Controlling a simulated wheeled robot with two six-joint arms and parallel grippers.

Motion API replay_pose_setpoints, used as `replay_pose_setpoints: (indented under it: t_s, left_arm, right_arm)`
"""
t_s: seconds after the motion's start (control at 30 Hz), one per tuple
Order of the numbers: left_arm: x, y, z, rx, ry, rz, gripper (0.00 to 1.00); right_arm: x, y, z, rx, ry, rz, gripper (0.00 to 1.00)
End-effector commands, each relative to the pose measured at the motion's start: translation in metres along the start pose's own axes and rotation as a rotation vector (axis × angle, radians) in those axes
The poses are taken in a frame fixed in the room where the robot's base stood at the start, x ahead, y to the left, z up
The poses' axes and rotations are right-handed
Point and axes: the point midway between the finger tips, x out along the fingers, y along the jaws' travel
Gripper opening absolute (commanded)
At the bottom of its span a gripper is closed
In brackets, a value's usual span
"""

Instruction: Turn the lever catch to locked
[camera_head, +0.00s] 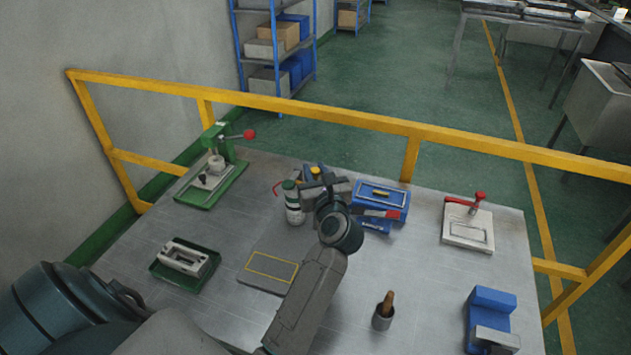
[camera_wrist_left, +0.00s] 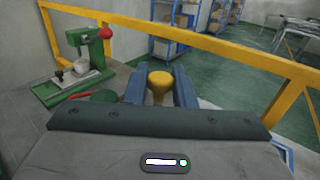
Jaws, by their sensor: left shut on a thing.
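My left gripper (camera_head: 315,173) is over the back middle of the table, with its arm reaching in from the front. In the left wrist view its two blue fingers are shut on a yellow knob (camera_wrist_left: 160,86). What is under the knob is hidden by the gripper body. A red lever (camera_head: 465,203) stands on a pale plate fixture (camera_head: 467,235) at the right. A second red handle (camera_head: 392,214) lies at a blue box (camera_head: 366,193) just right of my left gripper. I cannot tell which of these is the lever catch. My right gripper is not in view.
A white-and-green bottle (camera_head: 293,203) stands close left of the gripper. A green press (camera_head: 217,160) with a red ball is at the back left. A yellow rail (camera_head: 410,155) runs behind.

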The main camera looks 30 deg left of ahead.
Motion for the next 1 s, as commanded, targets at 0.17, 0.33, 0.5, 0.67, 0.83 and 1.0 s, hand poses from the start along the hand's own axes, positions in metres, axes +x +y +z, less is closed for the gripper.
replay_pose_setpoints:
  t_s: [0.17,0.33,0.5,0.67,0.83,1.0]
  left_arm:
    - [0.000,-0.001,-0.005,-0.002,0.001,0.105,0.00]
    - [0.000,-0.001,-0.004,0.000,0.001,0.171,0.00]
    - [0.000,0.000,-0.002,0.001,0.002,0.203,0.00]
    - [0.000,0.000,-0.001,0.002,0.002,0.212,0.00]
    - [0.000,0.000,-0.001,0.002,0.002,0.212,0.00]
    - [0.000,0.000,-0.001,0.002,0.002,0.212,0.37]
  right_arm:
    - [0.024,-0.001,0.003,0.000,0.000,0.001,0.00]
    - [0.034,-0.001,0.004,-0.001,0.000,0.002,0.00]
    - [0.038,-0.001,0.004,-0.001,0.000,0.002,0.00]
    - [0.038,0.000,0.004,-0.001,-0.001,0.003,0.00]
    - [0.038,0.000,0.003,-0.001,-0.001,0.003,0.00]
    - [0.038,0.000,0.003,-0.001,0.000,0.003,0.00]
